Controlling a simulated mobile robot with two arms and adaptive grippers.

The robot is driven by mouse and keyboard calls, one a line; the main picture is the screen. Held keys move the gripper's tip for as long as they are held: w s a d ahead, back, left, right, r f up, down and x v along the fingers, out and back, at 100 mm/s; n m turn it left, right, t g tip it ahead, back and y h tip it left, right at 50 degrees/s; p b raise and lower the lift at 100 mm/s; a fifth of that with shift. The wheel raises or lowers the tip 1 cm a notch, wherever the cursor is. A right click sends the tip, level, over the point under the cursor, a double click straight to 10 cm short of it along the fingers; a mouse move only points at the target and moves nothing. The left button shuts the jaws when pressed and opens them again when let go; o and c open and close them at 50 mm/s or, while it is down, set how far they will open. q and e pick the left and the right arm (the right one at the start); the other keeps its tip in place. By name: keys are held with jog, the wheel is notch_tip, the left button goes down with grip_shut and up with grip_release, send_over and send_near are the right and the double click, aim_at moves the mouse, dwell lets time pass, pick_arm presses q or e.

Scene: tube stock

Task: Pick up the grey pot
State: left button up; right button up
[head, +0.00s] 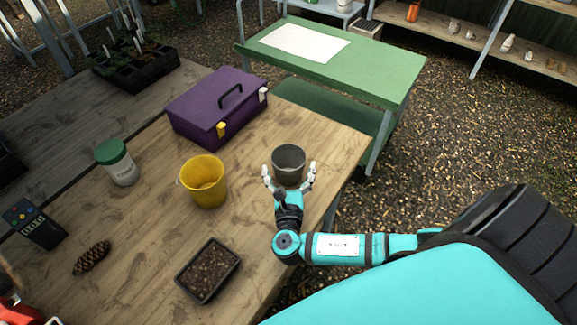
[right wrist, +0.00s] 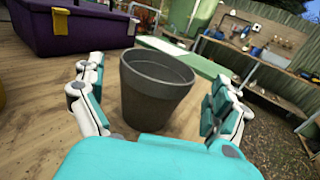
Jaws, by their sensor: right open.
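The grey pot (head: 288,161) stands upright near the right edge of the wooden table, and it looks empty. My right gripper (head: 289,176) is open at the pot's near side, with its fingers to the left and right of it. In the right wrist view the pot (right wrist: 154,92) stands between the open fingers of the gripper (right wrist: 156,105). A gap shows on each side, so the fingers do not appear to touch it. My left gripper is not clearly in view.
A yellow pot (head: 205,183) stands left of the grey pot, and a purple toolbox (head: 216,103) behind it. A soil tray (head: 208,270) lies in front. A white jar with green lid (head: 117,162), a pinecone (head: 91,256) and a dark device (head: 35,225) are farther left.

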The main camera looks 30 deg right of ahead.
aim_at(289, 145)
jog(key=p+x, duration=0.1)
jog(key=x, duration=0.4)
jog(key=shift+a, duration=0.1)
jog(key=shift+s, duration=0.1)
jog(key=c, duration=0.9)
